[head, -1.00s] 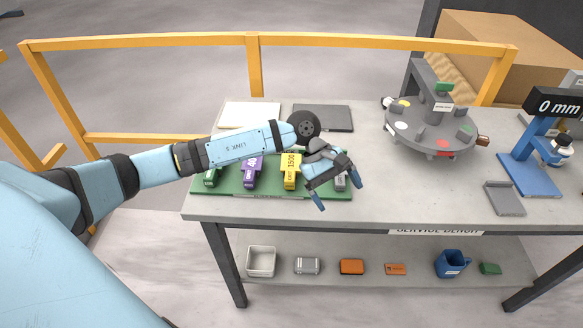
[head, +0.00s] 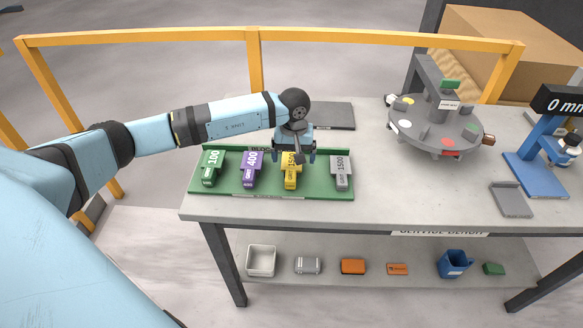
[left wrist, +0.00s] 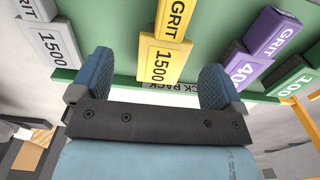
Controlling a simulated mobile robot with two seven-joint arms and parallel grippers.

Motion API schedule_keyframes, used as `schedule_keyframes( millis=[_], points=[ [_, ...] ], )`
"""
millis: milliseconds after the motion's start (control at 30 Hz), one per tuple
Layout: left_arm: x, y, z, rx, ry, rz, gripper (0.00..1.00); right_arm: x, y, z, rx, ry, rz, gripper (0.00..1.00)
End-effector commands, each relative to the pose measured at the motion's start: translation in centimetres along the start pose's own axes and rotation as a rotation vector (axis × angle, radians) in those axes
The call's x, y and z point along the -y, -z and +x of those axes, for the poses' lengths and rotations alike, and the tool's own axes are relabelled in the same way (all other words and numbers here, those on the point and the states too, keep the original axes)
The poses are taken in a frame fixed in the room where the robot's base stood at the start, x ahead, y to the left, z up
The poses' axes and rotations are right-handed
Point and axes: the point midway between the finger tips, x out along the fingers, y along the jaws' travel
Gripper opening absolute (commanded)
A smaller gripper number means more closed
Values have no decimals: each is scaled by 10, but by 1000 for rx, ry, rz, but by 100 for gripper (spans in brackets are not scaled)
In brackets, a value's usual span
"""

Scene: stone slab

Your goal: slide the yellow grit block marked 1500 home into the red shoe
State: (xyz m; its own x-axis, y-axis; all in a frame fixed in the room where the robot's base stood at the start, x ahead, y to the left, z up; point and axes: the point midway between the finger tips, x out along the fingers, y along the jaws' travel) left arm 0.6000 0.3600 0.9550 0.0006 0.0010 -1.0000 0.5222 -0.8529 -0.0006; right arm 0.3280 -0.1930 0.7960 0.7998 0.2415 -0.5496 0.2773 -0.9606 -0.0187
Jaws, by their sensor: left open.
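The yellow grit block marked 1500 (head: 290,174) sits in the green rack (head: 325,192), between a purple block and a grey block. My left gripper (head: 293,155) is open over its back end and partly covers it. In the left wrist view the yellow block (left wrist: 164,60) lies between the two blue fingers (left wrist: 155,80), with a gap on each side. A red patch (head: 451,153) shows at the front of the round grey disc (head: 405,142); whether it is the red shoe is too small to tell. My right gripper is not in view.
A grey block also marked 1500 (head: 341,172) stands right of the yellow one; purple (head: 251,170) and green (head: 211,168) blocks stand left. A dark plate (head: 335,115) lies behind the rack. A blue gauge stand (head: 535,175) is far right. Bench between rack and disc is clear.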

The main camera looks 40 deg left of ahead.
Motion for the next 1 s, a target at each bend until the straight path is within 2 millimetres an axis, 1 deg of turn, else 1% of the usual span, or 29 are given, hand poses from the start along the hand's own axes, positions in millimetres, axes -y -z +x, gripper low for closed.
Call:
schedule_keyframes(
  millis=[67, 233, 300, 400, 667, 700, 767, 800, 867, 900, 933, 967, 1000],
  points=[
    [1, -2, 6, 3, 1, 0, 94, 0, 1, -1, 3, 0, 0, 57],
    [7, -6, 31, 6, 2, -1, 94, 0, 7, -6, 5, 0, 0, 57],
    [6, -6, 41, 3, 0, -1, 94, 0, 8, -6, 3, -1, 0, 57],
    [6, -6, 50, 3, 0, 0, 94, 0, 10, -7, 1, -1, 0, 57],
    [6, -5, 52, 1, 0, 1, 94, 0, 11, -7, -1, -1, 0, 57],
    [6, -5, 52, 2, 0, 1, 84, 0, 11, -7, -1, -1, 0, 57],
    [6, -5, 52, 2, 0, 1, 71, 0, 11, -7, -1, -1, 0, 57],
    [6, -5, 52, 1, 0, 1, 61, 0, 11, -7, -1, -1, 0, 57],
    [6, -5, 52, 1, 0, 0, 48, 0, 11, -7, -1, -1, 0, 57],
    [6, -5, 52, 1, 0, 0, 38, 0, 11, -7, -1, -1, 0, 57],
    [6, -5, 52, 1, 0, 0, 32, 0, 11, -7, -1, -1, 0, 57],
    [6, -5, 52, 1, -1, 0, 26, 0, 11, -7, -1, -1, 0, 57],
    [6, -5, 52, 1, -1, 0, 26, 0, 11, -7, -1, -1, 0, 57]
  ],
)
